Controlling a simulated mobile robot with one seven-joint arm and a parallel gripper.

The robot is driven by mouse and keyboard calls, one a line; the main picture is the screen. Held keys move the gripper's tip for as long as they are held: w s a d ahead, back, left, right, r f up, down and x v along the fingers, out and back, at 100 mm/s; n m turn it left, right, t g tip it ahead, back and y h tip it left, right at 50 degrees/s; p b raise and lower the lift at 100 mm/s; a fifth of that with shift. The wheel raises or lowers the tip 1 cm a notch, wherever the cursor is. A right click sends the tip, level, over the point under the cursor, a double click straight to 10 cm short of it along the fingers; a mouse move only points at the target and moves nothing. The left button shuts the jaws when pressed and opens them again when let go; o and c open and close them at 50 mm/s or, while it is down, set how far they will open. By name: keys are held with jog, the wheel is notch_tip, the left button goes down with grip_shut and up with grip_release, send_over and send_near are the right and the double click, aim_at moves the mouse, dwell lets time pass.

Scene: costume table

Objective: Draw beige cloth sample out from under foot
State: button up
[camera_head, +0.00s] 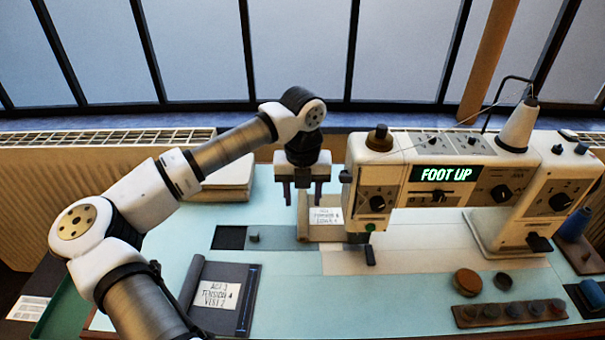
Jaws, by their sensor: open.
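A sewing machine (440,170) stands at the right, and its lit display reads "FOOT UP". A flat beige cloth sample (435,263) appears to lie on the table below and in front of the machine head. The small dark foot (369,256) stands over its left part; whether they touch is unclear.
A dark folder (220,296) with a label lies front left. A pale stack (222,178) sits behind my arm. A round brown tin (467,282) and a rack of bobbins (510,312) are front right. Table front centre is clear.

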aim_at(303, 215)
jog(key=shift+f, duration=2.75)
grip_shut()
